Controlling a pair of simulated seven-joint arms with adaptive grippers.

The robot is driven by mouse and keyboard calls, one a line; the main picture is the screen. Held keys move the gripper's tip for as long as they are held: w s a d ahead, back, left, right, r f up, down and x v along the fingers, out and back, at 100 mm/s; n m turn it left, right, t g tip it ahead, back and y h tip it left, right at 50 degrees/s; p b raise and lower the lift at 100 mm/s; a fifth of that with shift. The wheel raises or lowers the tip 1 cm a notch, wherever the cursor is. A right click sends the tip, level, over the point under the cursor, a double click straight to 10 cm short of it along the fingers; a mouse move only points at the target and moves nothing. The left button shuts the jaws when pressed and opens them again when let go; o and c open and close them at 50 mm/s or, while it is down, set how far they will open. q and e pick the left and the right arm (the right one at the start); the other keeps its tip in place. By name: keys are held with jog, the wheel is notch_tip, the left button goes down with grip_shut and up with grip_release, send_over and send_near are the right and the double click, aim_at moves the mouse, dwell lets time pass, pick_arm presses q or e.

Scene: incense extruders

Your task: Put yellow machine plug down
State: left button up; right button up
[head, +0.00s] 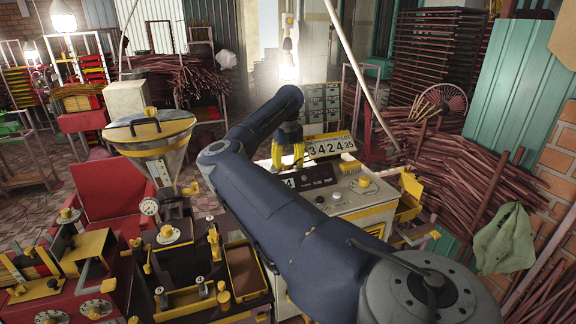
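My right gripper (288,155) hangs down at the end of my dark blue arm, over the back left part of a cream-coloured machine (345,199) with a number display (328,146). Its two yellow fingers stand apart, and I make out nothing between them. The yellow machine plug cannot be told for sure from the many yellow knobs and fittings. My arm hides part of the machine's front and left side. My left gripper is not in view.
A yellow-edged tray (244,270) and knobbed fittings lie left of my arm. Bundles of incense sticks (465,175) fill the right side.

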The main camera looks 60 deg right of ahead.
aim_at(288, 163)
notch_tip(288, 163, up, 13)
dwell(0.8)
jog(key=shift+r, duration=0.1)
